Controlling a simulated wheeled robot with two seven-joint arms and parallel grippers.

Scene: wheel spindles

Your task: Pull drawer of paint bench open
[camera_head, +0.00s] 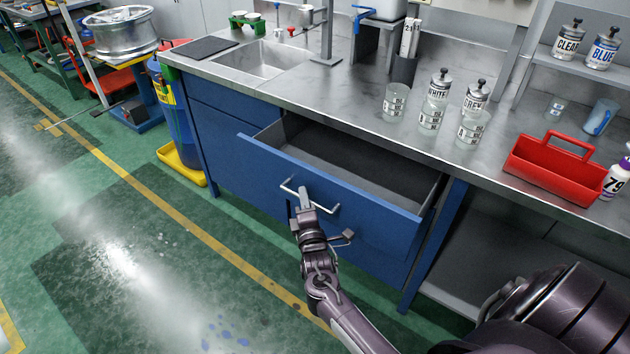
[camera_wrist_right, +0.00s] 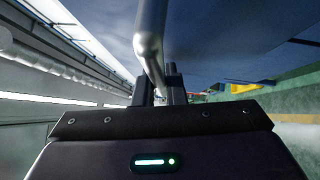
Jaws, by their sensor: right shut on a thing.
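The blue drawer (camera_head: 330,203) of the paint bench (camera_head: 340,95) stands well open, and its grey inside is bare where I can see it. Its silver bar handle (camera_head: 325,207) is on the drawer's front. My right gripper (camera_head: 303,195) is at the handle and shut on it. In the right wrist view the handle (camera_wrist_right: 150,45) runs down between the two dark fingers (camera_wrist_right: 159,88). My left gripper is not in view.
On the bench top are a sink (camera_head: 262,58), glass cups (camera_head: 394,103), a WHITE can (camera_head: 438,85), a GREY can (camera_head: 475,98) and a red tote (camera_head: 555,167). A blue bin (camera_head: 172,105) in a yellow tray (camera_head: 180,165) stands left of the bench. The floor before the drawer is clear.

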